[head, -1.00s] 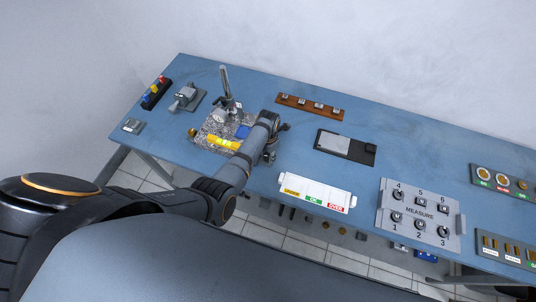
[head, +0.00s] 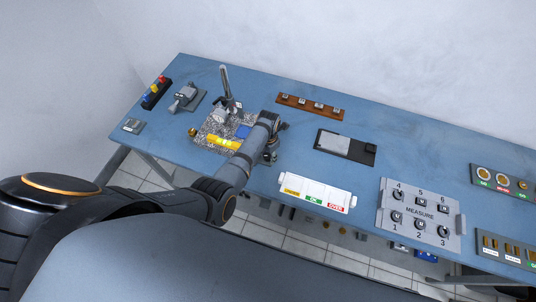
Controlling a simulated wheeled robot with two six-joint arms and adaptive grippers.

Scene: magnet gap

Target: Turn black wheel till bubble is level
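A yellow level (head: 222,142) lies on the speckled granite plate (head: 209,126) at the left of the blue table. Its bubble is too small to read. My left arm reaches in from the left and bends down at the plate's right side. My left gripper (head: 269,158) is low beside the plate's right edge, mostly hidden by my own arm, and I cannot tell whether it is open or shut. I cannot make out the black wheel; it may be hidden by the arm and gripper. My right gripper is not in view.
A stand with an upright post (head: 225,82) and a blue block (head: 242,131) are on the plate. A small brass knob (head: 192,132) is at its left. A white sorting tray (head: 316,194) and a MEASURE panel (head: 419,216) lie to the right. The table between them is clear.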

